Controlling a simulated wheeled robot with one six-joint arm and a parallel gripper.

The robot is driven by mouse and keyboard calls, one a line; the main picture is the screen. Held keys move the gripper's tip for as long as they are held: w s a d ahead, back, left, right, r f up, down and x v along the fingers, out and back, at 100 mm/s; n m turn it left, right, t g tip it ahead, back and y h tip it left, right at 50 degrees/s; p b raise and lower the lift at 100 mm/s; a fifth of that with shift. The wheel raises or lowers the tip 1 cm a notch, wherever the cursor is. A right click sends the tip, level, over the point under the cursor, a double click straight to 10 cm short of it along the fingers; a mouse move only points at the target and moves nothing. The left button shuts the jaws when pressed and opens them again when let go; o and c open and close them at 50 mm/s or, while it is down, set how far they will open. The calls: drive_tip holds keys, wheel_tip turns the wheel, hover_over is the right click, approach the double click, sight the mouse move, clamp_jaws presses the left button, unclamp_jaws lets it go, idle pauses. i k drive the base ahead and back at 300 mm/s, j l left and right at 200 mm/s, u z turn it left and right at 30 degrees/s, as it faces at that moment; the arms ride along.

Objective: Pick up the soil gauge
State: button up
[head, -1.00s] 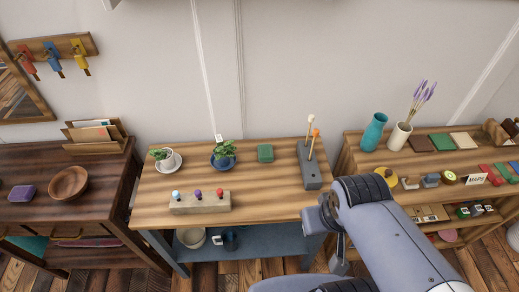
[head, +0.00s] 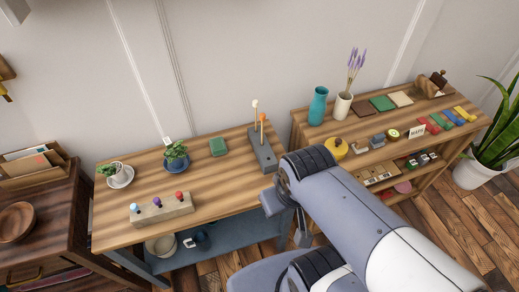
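No label marks the soil gauge. A thin white tag (head: 167,141) stands up in the blue pot (head: 177,167) with a green plant on the middle table; I cannot tell for sure whether it is the gauge. Two sticks, one with a white knob (head: 255,104) and one with an orange knob (head: 263,117), stand upright in a grey block (head: 263,149) at the table's right end. My arm reaches in from the lower right. Small grey parts at its end (head: 286,214) show near the table's right front edge, apart from these things; the fingers are not clear.
A crowded shelf (head: 299,119) stands to the right. The table's middle front is bare.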

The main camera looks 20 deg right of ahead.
sight(168, 142)
drive_tip(key=i+u, duration=0.15)
drive_tip(key=u, duration=0.25)
drive_tip(key=i+u, duration=0.15)
drive_tip(key=u, duration=0.3)
drive_tip(key=i+u, duration=0.15)
drive_tip(key=u, duration=0.25)
